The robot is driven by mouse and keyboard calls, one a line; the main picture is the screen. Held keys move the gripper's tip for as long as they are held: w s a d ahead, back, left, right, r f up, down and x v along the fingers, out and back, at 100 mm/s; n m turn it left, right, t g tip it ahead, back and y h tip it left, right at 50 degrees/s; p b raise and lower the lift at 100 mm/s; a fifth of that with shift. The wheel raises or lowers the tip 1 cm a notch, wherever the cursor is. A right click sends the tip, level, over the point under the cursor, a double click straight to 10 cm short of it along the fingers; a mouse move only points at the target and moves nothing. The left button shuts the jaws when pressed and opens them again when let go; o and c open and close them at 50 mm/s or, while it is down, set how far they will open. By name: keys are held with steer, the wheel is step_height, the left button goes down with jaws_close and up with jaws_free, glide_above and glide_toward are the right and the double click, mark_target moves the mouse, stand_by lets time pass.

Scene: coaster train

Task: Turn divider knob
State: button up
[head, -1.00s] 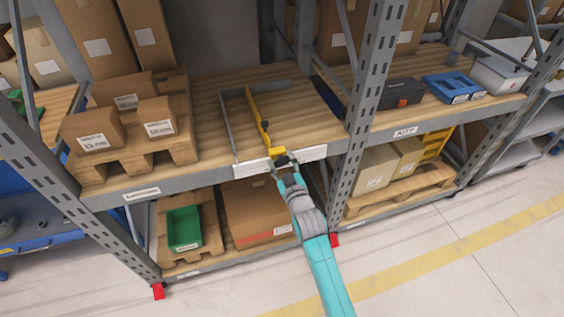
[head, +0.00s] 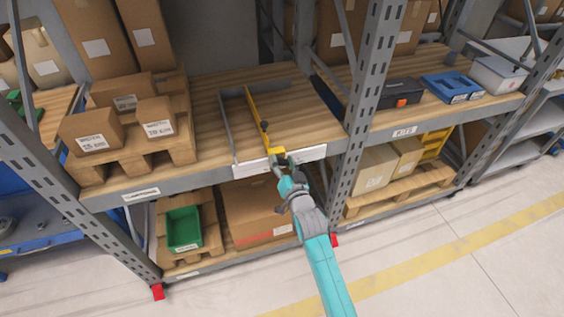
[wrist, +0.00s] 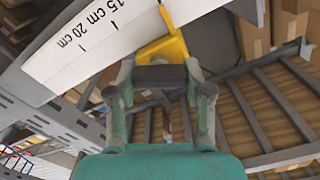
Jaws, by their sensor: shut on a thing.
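A yellow divider (head: 254,110) runs front to back across the wooden shelf, with a yellow block at its front end (head: 274,151). In the wrist view the yellow block (wrist: 166,46) sits beside the white scale. A dark grey knob (wrist: 161,76) stands in front of that block. My gripper (head: 281,163) is at the shelf's front edge. In the wrist view its fingers (wrist: 160,84) are on both sides of the knob, shut on it. In the head view the fingers largely hide the knob.
A white scale strip (head: 310,154) marked in centimetres lies along the shelf's front edge. A grey divider (head: 227,122) stands left of the yellow one. Boxes on a pallet (head: 133,153) stand farther left. A grey rack upright (head: 366,105) rises to the right.

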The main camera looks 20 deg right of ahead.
steer(key=m, duration=0.5)
steer(key=shift+d+m, duration=0.1)
steer(key=shift+m, duration=0.2)
steer(key=m, duration=0.5)
steer(key=shift+f+m, duration=0.2)
steer(key=shift+m, duration=0.2)
steer(key=o, duration=1.2)
steer(key=shift+c, duration=0.2)
steer(key=shift+s, duration=0.1)
steer(key=s, duration=1.1)
steer(key=shift+s, duration=0.4)
